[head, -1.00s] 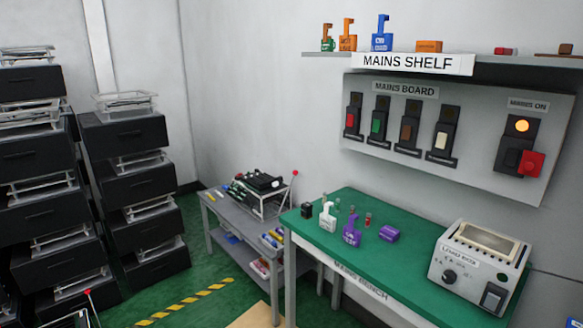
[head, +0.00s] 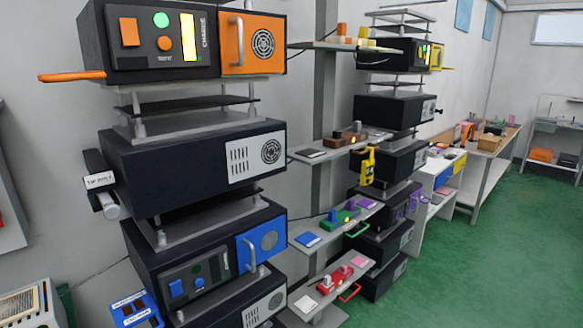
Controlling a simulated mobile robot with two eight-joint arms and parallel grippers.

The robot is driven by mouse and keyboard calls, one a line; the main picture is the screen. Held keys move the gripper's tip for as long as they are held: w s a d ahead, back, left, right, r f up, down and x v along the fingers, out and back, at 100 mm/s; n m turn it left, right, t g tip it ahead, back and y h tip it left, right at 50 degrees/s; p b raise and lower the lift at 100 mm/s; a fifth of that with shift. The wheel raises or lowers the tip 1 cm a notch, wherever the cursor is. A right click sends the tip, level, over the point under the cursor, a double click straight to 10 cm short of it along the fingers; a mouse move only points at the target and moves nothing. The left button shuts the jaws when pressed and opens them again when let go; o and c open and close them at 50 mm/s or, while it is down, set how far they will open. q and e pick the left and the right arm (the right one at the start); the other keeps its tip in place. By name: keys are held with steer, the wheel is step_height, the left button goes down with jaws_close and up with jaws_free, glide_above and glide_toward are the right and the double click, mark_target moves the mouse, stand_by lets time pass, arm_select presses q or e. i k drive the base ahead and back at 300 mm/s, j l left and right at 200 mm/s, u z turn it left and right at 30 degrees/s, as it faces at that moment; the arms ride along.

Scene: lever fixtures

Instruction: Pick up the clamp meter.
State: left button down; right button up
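No thing in the head view is clearly a clamp meter. A small upright yellow object with a dark patch (head: 368,166) shows at the right end of a middle shelf, between the two equipment stacks; I cannot tell whether it is the clamp meter. A blue object with white labels (head: 134,309) shows at the lower left, cut off by the bottom edge. Neither of my grippers is in view.
A tall near stack of dark units (head: 195,155) has an orange handle (head: 72,77) sticking out left. Narrow shelves (head: 325,258) with colored devices stand beside it. A far stack (head: 385,108) is behind. Green floor (head: 500,260) is clear at the right.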

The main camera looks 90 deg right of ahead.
mark_target(367, 165)
steer(key=z, duration=0.9)
steer(key=j+z, duration=0.1)
steer(key=z, duration=1.7)
steer(key=k+z, duration=0.1)
steer(key=z, duration=0.8)
steer(key=i+l+u, duration=0.15)
steer(key=i, duration=0.4)
steer(key=i+l+u, duration=0.2)
steer(key=i, duration=0.3)
steer(key=i+l+u, duration=0.15)
steer(key=i+l, duration=0.25)
steer(key=i, duration=0.1)
